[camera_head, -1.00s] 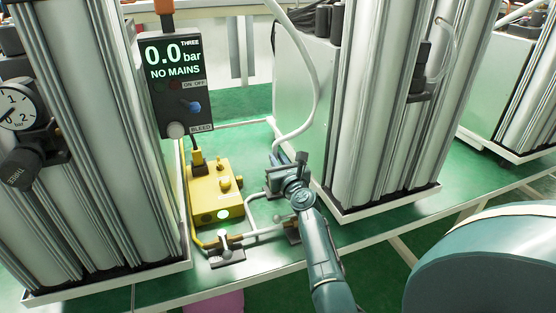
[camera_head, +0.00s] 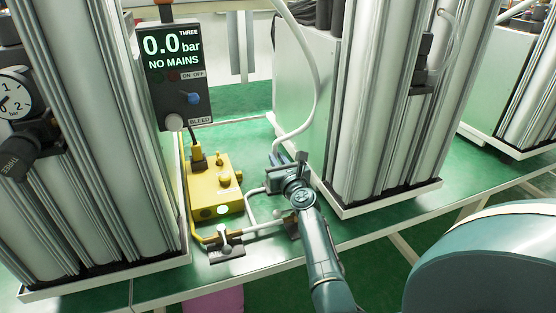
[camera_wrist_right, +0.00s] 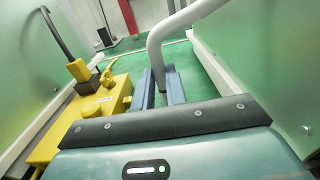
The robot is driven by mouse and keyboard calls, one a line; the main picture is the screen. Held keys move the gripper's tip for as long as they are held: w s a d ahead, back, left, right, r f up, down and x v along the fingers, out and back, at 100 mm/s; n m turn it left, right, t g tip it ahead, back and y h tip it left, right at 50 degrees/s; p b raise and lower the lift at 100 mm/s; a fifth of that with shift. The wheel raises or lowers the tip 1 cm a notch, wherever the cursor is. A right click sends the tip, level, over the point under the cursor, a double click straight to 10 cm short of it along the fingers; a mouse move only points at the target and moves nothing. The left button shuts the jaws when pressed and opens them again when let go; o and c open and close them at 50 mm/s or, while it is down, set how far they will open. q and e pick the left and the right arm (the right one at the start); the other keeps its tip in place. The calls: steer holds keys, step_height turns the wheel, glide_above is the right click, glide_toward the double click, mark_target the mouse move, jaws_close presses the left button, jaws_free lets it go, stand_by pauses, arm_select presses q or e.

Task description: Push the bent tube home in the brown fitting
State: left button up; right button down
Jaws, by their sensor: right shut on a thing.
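The bent tube (camera_head: 316,90) is a pale grey hose that hangs from the top, bows to the right and curves down to my right gripper (camera_head: 286,162). In the right wrist view the tube (camera_wrist_right: 160,45) bends down between the two blue-grey fingers of my right gripper (camera_wrist_right: 160,88), which is shut on it. My left gripper is out of view.
A yellow box (camera_head: 208,190) stands left of the gripper, with a small valve (camera_head: 226,250) and pale pipework (camera_head: 258,229) in front. Metal columns (camera_head: 385,110) rise close on the right, others on the left. A display (camera_head: 174,65) reads 0.0 bar, NO MAINS.

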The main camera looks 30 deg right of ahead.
steer(key=shift+f+b, duration=1.4)
steer(key=shift+f, duration=0.35)
stand_by(3.2)
steer(key=c, duration=1.3)
jaws_free()
steer(key=shift+f, duration=0.15)
steer(key=shift+c, duration=0.2)
